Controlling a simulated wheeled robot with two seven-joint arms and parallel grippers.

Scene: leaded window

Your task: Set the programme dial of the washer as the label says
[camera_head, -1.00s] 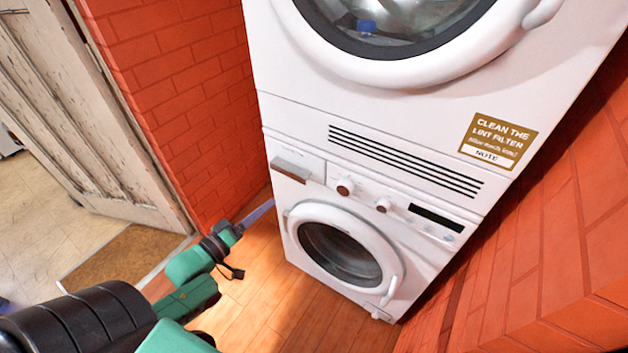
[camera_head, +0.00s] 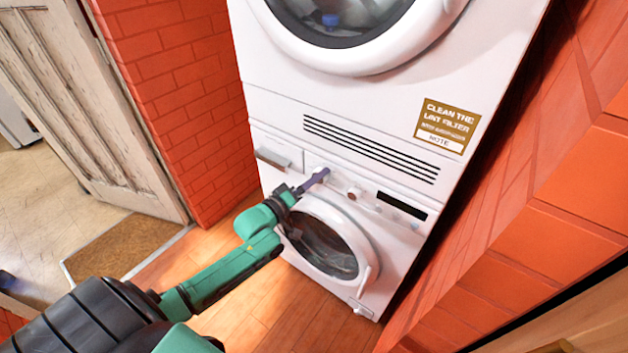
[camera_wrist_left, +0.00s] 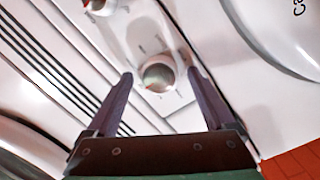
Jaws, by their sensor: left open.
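The washer (camera_head: 340,283) is the lower white machine, with a control panel above its round door. Two round dials sit on the panel. The left dial, beside the drawer, is mostly hidden behind my left gripper (camera_head: 317,178) in the head view; the right dial (camera_head: 354,194) is clear. In the wrist view the left dial (camera_wrist_left: 158,77) lies between my open fingers, with small marks around it too blurred to read. I cannot tell whether the fingers touch it. A brown label (camera_head: 447,126) on the upper machine reads "CLEAN THE LINT FILTER" and "NOTE". My right gripper is out of view.
The upper machine (camera_head: 270,75) stands on the washer. The washer drawer (camera_head: 272,159) is left of the dials, and a dark display (camera_head: 402,205) is to their right. Brick walls (camera_head: 190,85) stand close on both sides. A worn door (camera_head: 105,110) is at the left.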

